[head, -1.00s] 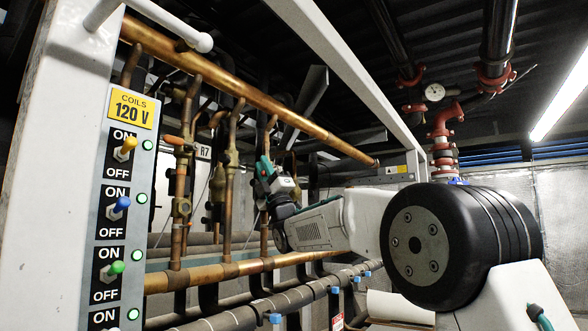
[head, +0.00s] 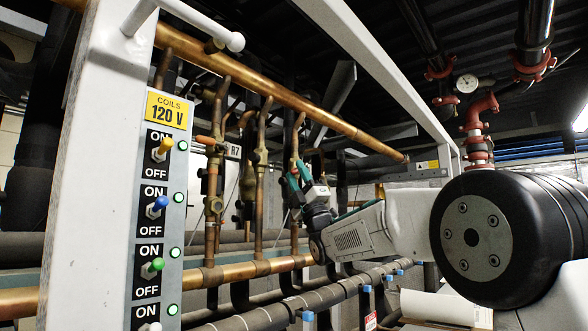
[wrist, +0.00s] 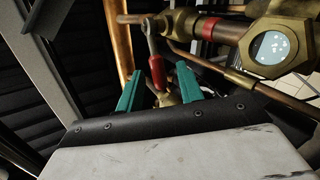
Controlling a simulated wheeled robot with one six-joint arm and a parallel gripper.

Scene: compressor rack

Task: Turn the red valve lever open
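The red valve lever (wrist: 157,72) shows in the wrist view as a red grip on a grey metal shank, running up to a brass fitting on a horizontal pipe. My gripper (wrist: 160,70) has its two teal fingers apart, one on each side of the red grip. A gap shows between the grip and each finger, so it is not clamped. In the head view my gripper (head: 298,176) is up among the vertical copper pipes, right of the R7 label. I cannot make out the red lever there.
A brass fitting with a round sight glass (wrist: 271,48) is close at the upper right of the wrist view. A copper pipe (wrist: 118,40) stands left of the lever. In the head view a switch panel (head: 160,220) is at the left, and a long copper pipe (head: 270,90) crosses above.

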